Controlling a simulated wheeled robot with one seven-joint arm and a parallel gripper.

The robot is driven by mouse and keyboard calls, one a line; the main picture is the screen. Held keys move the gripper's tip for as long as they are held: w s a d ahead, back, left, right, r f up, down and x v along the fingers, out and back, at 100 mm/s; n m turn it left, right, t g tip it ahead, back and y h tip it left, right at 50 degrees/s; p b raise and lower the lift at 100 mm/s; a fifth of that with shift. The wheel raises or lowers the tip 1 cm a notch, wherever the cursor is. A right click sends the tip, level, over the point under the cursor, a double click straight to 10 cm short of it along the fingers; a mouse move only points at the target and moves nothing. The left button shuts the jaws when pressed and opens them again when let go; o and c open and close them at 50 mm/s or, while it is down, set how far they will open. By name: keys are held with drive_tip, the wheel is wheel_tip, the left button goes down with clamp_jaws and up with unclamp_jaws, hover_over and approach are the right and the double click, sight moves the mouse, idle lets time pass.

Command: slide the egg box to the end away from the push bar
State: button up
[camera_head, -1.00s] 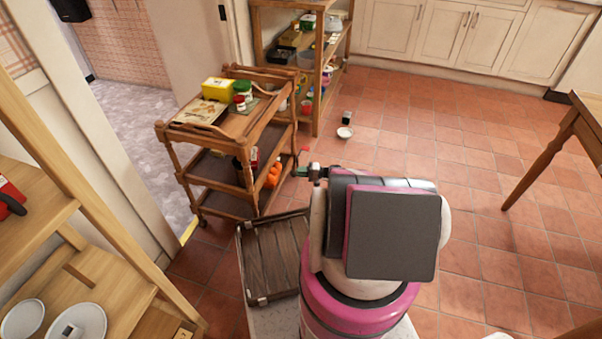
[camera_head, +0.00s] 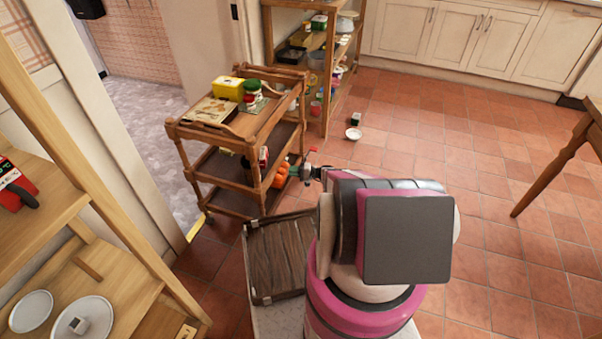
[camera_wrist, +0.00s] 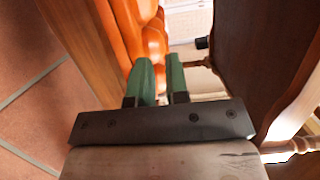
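The wooden trolley (camera_head: 190,132) stands left of centre, with a raised rail around its top. On its top are a yellow box (camera_head: 228,88), a green-lidded jar (camera_head: 252,87) and a flat tan patterned box (camera_head: 210,110) at the near left end. I cannot tell for sure which is the egg box; the yellow and tan boxes are both candidates. My gripper (camera_head: 306,172) is right of the trolley, below its top level. In the wrist view its green fingers (camera_wrist: 161,80) are a little apart with nothing visible between them. Orange bottles (camera_wrist: 150,35) show just beyond them.
Orange bottles (camera_head: 281,174) stand on the trolley's lower shelf. A stocked shelf unit (camera_head: 330,70) stands behind it. A white bowl (camera_head: 353,134) and a small dark box (camera_head: 356,119) lie on the floor. A wooden rack (camera_head: 90,265) is at left. The tiled floor at right is mostly clear.

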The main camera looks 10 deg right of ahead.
drive_tip(key=shift+x, duration=1.25)
clamp_jaws()
drive_tip(key=shift+s, duration=0.15)
